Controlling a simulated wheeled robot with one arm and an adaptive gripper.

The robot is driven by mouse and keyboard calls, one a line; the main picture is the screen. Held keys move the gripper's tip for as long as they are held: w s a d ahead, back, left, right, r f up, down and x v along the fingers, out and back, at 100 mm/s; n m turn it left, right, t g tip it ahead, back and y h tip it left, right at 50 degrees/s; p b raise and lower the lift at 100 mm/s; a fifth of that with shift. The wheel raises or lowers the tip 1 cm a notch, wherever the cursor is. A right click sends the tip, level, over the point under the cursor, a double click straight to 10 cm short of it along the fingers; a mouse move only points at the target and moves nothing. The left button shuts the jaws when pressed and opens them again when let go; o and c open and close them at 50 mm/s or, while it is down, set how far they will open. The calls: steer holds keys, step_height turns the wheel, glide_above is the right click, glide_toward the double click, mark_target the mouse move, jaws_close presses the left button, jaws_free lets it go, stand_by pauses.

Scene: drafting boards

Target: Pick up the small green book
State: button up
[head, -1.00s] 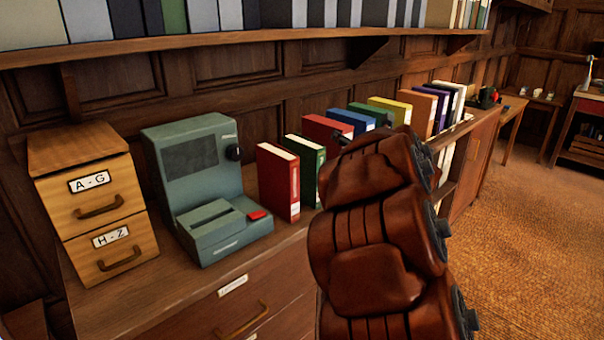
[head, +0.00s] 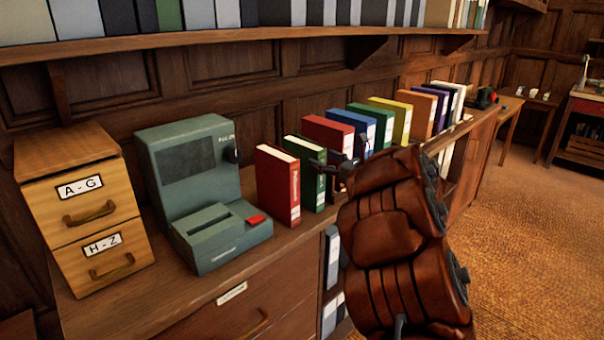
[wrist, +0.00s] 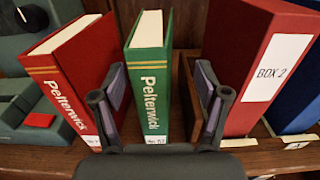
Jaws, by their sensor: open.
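The small green book (head: 307,175) stands upright on the cabinet top, just right of a red book (head: 278,185). My gripper (head: 341,162) is open in front of the books. In the wrist view, my gripper's fingers (wrist: 161,88) appear on either side of the green spine. The left finger overlaps the red book's edge and the right one overlaps the red binder's side. I cannot tell how deep they reach.
A red binder marked BOX 2 (wrist: 268,75) stands to the right, with a gap beside the green book. Several coloured binders continue right, including a blue one (head: 350,120). A grey-green machine (head: 205,190) and wooden drawers (head: 85,205) stand left. A shelf (head: 250,38) runs above.

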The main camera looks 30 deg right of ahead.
mark_target(311, 156)
steer(key=x, duration=0.1)
steer(key=p+x, duration=0.1)
steer(key=x, duration=0.3)
steer(key=shift+s+a+f+p, duration=0.15)
steer(key=shift+a+f+p, duration=0.05)
steer(key=shift+a+p, duration=0.15)
jaws_close()
stand_by(0.4)
